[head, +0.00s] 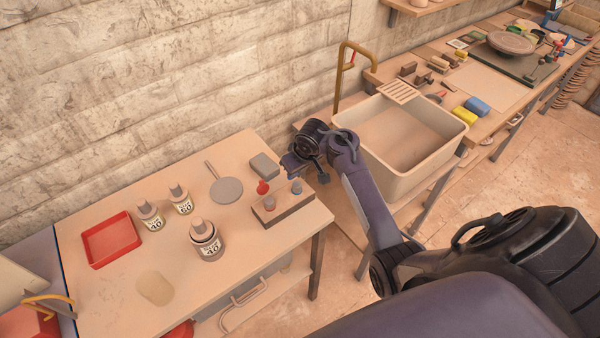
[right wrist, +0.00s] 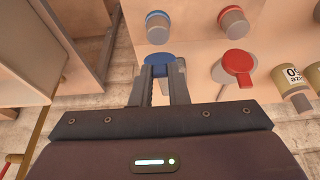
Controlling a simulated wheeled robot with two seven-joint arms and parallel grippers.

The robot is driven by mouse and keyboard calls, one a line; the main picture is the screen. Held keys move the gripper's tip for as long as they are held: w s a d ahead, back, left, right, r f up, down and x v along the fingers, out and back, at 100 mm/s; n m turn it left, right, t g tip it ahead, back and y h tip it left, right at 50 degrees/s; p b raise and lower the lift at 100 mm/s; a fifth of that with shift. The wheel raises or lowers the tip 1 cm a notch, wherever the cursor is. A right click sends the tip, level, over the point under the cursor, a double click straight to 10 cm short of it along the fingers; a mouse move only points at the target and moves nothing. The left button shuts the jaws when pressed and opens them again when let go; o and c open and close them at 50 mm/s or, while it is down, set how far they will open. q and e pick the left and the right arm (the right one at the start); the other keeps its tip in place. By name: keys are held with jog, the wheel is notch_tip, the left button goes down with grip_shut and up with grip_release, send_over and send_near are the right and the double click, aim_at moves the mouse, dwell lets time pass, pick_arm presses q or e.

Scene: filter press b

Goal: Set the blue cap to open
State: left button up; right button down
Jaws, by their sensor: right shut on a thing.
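The blue cap (right wrist: 158,62) sits between the fingertips of my right gripper (right wrist: 158,78), which is shut on it. In the head view, my right gripper (head: 320,170) is at the right end of the near table, beside the brown block (head: 283,208). The fingers hide part of the cap. A grey post with a blue ring (right wrist: 158,28) stands just above the cap in the wrist view; it also shows on the block in the head view (head: 296,187). My left gripper is not in view.
A red cap (right wrist: 237,63) and a grey post with a red ring (right wrist: 233,22) are close by on the right in the wrist view. Bottles (head: 206,240), a red tray (head: 111,240) and a grey paddle (head: 226,189) stand on the table. A sink (head: 410,185) lies to the right.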

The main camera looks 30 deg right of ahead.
jog(key=w+g, duration=0.2)
jog(key=shift+a+r+g, duration=0.1)
jog(key=shift+r+g, duration=0.1)
jog(key=shift+g, duration=0.2)
jog(key=shift+w+f+g+b, duration=0.1)
jog(key=shift+w+g+b, duration=0.3)
jog(key=shift+g, duration=0.25)
jog(key=shift+w+f+g+b, duration=0.1)
jog(key=shift+w+g+b, duration=0.15)
jog(key=shift+g+b, duration=0.3)
jog(key=shift+g, duration=0.3)
jog(key=c, duration=1.4)
grip_release()
jog(key=shift+w, duration=0.15)
